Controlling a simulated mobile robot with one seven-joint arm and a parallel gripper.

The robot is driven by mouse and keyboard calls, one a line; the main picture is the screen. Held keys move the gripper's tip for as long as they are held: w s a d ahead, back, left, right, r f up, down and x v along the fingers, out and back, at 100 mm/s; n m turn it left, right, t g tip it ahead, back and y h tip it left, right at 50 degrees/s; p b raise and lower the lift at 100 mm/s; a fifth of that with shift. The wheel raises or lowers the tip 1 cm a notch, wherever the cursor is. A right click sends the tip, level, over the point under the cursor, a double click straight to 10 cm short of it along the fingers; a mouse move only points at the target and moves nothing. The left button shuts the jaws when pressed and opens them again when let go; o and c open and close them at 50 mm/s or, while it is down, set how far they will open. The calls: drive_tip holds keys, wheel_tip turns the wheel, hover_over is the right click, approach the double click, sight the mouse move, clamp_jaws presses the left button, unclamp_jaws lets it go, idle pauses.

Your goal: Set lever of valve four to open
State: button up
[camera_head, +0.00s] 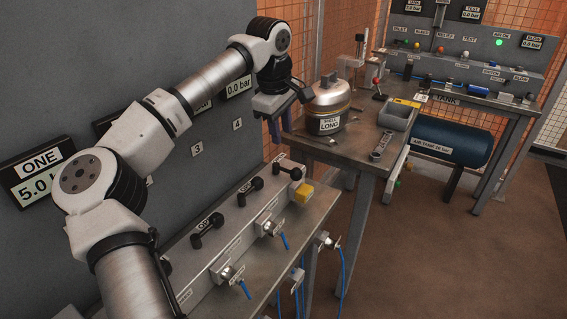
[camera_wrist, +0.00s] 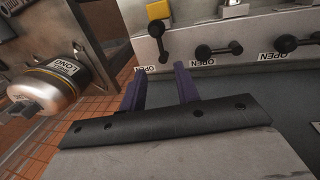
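The far lever of the valve row, next to a yellow block, appears to be valve four's lever (camera_head: 285,170). It is black with a round knob. In the wrist view this lever (camera_wrist: 160,42) stands upright in the picture, beside an OPEN label (camera_wrist: 145,70), unlike the two sideways levers to its right. My gripper (camera_head: 292,102) hangs above the far end of the row, clear of the levers. In the wrist view my gripper's purple fingers (camera_wrist: 160,84) are apart with nothing between them, below the lever in the picture.
The yellow block (camera_head: 302,193) sits at the row's far end. Other black levers (camera_head: 205,231) line the manifold. A metal tank marked LONG (camera_head: 330,104) stands on the neighbouring table (camera_head: 345,153). The grey wall (camera_head: 130,60) carries pressure displays and number plates close to my arm.

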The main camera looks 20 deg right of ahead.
sight(287, 171)
drive_tip(key=f, duration=0.3)
drive_tip(key=w+d+f+p, duration=0.1)
drive_tip(key=f, duration=0.7)
drive_tip(key=shift+w+d+f, duration=0.15)
drive_tip(key=shift+w+d, duration=0.05)
drive_tip(key=shift+d, duration=0.2)
drive_tip(key=shift+c, duration=0.3)
clamp_jaws()
